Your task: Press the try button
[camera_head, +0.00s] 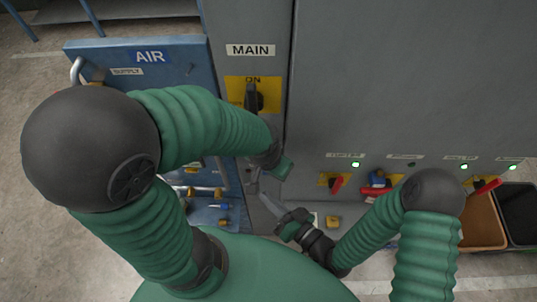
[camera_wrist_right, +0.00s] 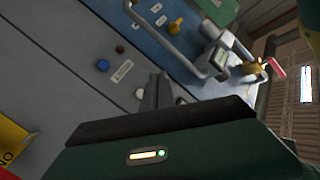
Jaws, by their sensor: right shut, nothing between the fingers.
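No label reading "try" can be made out. In the right wrist view, a blue round button (camera_wrist_right: 102,65), a dark red one (camera_wrist_right: 120,50) and a white one (camera_wrist_right: 140,93) sit on the grey panel, beside small unreadable labels. My right gripper (camera_wrist_right: 160,92) is shut and empty, its tips near the white button; contact cannot be told. In the head view my right gripper (camera_head: 272,206) is low in front of the cabinet.
The grey cabinet (camera_head: 420,80) carries a MAIN switch (camera_head: 254,97) on a yellow plate. A blue AIR panel (camera_head: 190,60) with pipes stands left. Red-handled switches (camera_head: 337,184) and green lamps line the lower right. Bins (camera_head: 482,222) stand at far right.

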